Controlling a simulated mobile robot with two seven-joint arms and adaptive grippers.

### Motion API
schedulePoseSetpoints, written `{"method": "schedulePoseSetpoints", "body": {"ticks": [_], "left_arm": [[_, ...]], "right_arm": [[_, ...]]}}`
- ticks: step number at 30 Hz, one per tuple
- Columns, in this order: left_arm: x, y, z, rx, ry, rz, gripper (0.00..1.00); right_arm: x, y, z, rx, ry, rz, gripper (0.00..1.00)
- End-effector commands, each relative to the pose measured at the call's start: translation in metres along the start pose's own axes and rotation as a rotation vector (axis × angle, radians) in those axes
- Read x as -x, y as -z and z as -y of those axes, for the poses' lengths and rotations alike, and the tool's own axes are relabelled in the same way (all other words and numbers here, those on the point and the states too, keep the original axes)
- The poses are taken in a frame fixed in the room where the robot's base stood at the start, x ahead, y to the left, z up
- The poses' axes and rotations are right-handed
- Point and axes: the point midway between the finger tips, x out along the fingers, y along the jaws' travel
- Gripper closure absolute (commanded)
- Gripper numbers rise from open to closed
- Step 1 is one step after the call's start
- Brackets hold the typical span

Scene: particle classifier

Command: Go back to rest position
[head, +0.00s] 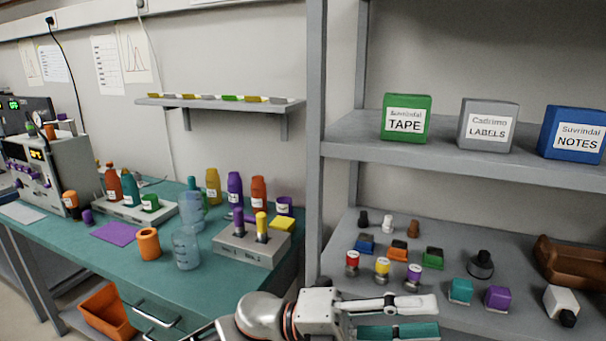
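My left gripper (434,317) is at the bottom centre, its arm coming in from the lower left. Its fingers point right and are spread apart, with nothing visible between them. It shows in front of the lower shelf (452,302) of the grey rack; the exact gap to the shelf is hard to judge. The lower finger is partly cut off by the picture's bottom edge. My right gripper is not in view.
Small jars and coloured blocks, such as a teal block (460,290) and a purple block (497,298), stand near the gripper. A rack upright (316,150) rises behind it. The teal bench (120,262) at left holds bottles, a beaker (186,248) and a grey holder (250,250).

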Motion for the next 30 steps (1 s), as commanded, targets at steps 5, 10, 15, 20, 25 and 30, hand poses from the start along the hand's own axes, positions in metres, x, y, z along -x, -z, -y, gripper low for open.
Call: {"method": "schedulePoseSetpoints", "body": {"ticks": [5, 10, 15, 20, 25, 30], "left_arm": [[0.032, -0.028, 0.000, 0.198, 0.165, 0.289, 0.62], [0.088, -0.050, -0.023, 0.402, 0.282, 0.573, 0.62], [0.161, -0.051, -0.068, 0.615, 0.367, 0.863, 0.62], [0.238, -0.023, -0.124, 0.824, 0.417, 1.138, 0.62], [0.316, 0.039, -0.186, 1.041, 0.442, 1.421, 0.62], [0.378, 0.122, -0.234, 1.230, 0.437, 1.670, 0.62]], "right_arm": [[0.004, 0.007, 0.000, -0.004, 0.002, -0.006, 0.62], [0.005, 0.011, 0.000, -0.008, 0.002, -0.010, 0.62], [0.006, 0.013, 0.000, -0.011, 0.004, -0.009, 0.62], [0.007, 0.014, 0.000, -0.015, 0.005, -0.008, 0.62], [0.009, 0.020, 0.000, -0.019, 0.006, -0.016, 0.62], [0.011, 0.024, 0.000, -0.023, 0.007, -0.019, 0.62]]}}
